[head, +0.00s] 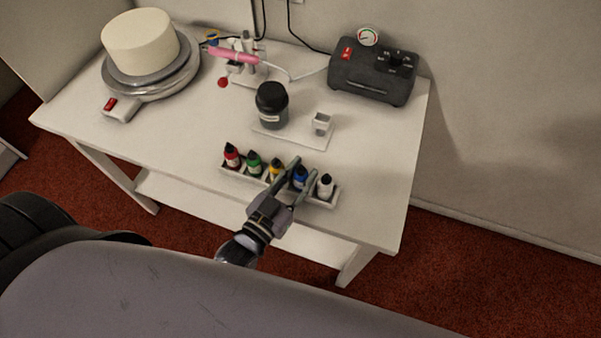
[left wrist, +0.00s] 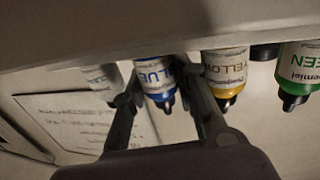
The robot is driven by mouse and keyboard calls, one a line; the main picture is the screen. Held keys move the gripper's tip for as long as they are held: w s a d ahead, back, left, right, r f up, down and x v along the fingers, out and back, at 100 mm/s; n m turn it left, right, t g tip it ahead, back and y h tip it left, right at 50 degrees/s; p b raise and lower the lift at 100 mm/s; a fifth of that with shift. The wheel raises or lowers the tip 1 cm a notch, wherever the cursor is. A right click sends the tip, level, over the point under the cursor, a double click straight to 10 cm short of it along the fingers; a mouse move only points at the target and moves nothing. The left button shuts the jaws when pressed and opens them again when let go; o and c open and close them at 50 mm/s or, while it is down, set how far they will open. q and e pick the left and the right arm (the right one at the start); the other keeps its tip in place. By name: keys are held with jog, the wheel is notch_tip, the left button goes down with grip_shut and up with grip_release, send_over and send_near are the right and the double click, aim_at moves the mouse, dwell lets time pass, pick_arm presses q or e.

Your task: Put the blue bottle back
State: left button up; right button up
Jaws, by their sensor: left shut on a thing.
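The blue bottle (head: 299,178) stands between the yellow bottle (head: 276,169) and the white bottle (head: 325,187) in the row on the white rack (head: 321,203). Its black tip shows; the fingers cover part of its sides. My left gripper (head: 302,176) reaches over the rack's front and is shut on the blue bottle, one finger on each side. The left wrist view is upside down and shows the blue bottle (left wrist: 154,78) between the fingers, beside the yellow bottle (left wrist: 225,75). Its base is hidden, so I cannot tell whether it is fully seated. My right gripper is out of view.
Red (head: 232,156) and green (head: 254,162) bottles stand at the rack's left. Behind the rack are a black-lidded jar (head: 271,105) and a small white cup (head: 321,124). A compressor (head: 374,70) stands back right, a cake turntable (head: 150,78) back left.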

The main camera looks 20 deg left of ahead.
pick_arm(q)
jog(key=shift+f, duration=0.1)
jog(key=o, duration=0.4)
jog(key=shift+c, duration=0.2)
jog(key=shift+o, duration=0.6)
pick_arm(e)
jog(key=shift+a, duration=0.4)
